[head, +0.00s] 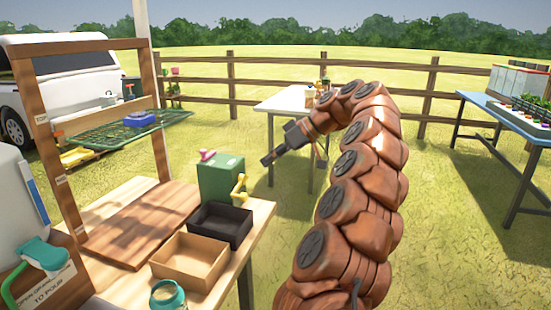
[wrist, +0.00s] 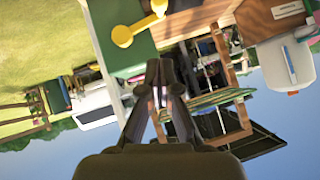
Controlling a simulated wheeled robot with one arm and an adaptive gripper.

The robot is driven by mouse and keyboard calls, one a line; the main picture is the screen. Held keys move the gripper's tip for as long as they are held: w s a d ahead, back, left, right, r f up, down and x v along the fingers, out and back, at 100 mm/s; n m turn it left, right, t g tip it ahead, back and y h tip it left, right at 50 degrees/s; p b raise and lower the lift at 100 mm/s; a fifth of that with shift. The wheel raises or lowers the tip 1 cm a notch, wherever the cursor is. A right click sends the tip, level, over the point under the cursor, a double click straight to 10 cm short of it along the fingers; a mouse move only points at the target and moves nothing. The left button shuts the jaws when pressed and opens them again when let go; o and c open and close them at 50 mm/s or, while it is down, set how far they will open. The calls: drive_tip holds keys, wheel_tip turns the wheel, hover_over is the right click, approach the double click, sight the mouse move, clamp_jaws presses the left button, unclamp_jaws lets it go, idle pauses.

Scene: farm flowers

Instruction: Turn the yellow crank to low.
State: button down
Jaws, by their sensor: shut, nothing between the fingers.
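The yellow crank (head: 239,187) is on the right side of a green box (head: 221,178) that stands on the wooden table. In the wrist view the crank (wrist: 138,31) shows near the top, beside the green box (wrist: 120,65), and the picture is turned over. My gripper (head: 268,160) is shut and empty, in the air to the right of the green box and a little higher than the crank. Its fingers (wrist: 167,70) point toward the crank's side in the wrist view and appear apart from it. No low marking can be read.
A black tray (head: 220,226) and a cardboard box (head: 190,262) stand in front of the green box. A wooden frame (head: 160,120) with a green mesh shelf (head: 120,131) rises at the left. A teal jar (head: 167,295) is at the front edge. Open grass lies right of the table.

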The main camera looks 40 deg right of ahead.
drive_tip(key=w+a+f, duration=0.3)
drive_tip(key=a+f, duration=0.1)
drive_tip(key=f, duration=0.3)
drive_tip(key=shift+a+f, duration=0.35)
drive_tip(key=shift+f, duration=0.05)
idle(0.3)
drive_tip(key=shift+d+b, duration=0.1)
drive_tip(key=shift+b, duration=0.25)
drive_tip(key=shift+f+b, duration=0.15)
drive_tip(key=shift+b, duration=0.45)
drive_tip(key=shift+f+n+b, duration=0.15)
drive_tip(key=shift+n+b, duration=0.15)
drive_tip(key=shift+b, duration=0.15)
